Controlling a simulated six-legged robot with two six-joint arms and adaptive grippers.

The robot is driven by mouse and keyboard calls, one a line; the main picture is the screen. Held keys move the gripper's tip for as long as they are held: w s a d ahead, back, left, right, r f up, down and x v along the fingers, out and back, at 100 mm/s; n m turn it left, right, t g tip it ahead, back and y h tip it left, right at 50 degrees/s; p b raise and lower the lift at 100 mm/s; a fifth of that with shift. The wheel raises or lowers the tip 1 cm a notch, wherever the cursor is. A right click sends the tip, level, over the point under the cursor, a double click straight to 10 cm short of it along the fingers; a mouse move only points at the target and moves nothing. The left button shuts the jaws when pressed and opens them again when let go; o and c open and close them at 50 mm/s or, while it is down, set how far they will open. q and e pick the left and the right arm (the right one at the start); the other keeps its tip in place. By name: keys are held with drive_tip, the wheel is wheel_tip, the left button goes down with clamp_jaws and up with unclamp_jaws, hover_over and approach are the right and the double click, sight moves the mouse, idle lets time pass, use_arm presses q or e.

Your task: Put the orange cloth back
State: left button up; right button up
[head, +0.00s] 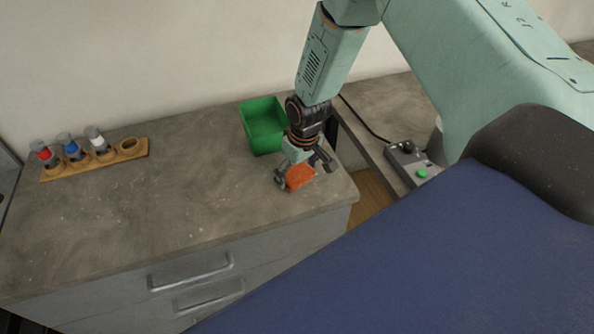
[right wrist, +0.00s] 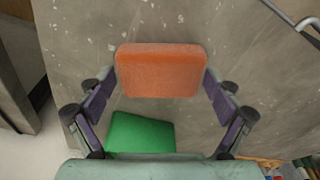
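The orange cloth (head: 299,177), a small block-like folded pad, lies on the grey worktop near its right front corner. My right gripper (head: 302,172) is right over it, with one finger on each side. In the right wrist view the cloth (right wrist: 160,70) sits ahead of and between the spread fingers (right wrist: 160,95). My left gripper is in neither view.
A green bin (head: 263,126) stands just behind my right gripper. A wooden rack (head: 95,160) with several capped vials is at the back left. A grey control box (head: 408,163) with a green button is on the right surface, across a gap. The worktop's middle is clear.

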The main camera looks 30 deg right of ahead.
sight(300, 177)
drive_tip(key=shift+o, duration=0.3)
drive_tip(key=shift+w+a+r, duration=0.1)
drive_tip(key=shift+w+a, duration=0.05)
drive_tip(key=shift+a, duration=0.25)
drive_tip(key=shift+d, duration=0.15)
drive_tip(key=shift+d+r, duration=0.15)
drive_tip(key=shift+r, duration=0.2)
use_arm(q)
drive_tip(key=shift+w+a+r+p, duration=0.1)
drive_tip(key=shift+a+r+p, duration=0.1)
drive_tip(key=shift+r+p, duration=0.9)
use_arm(e)
wheel_tip(300, 177, up, 12)
drive_tip(key=s, duration=0.2)
drive_tip(key=shift+f, duration=0.25)
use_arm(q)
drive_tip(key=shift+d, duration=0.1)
use_arm(e)
drive_tip(key=shift+d, duration=0.1)
drive_tip(key=shift+w, duration=0.1)
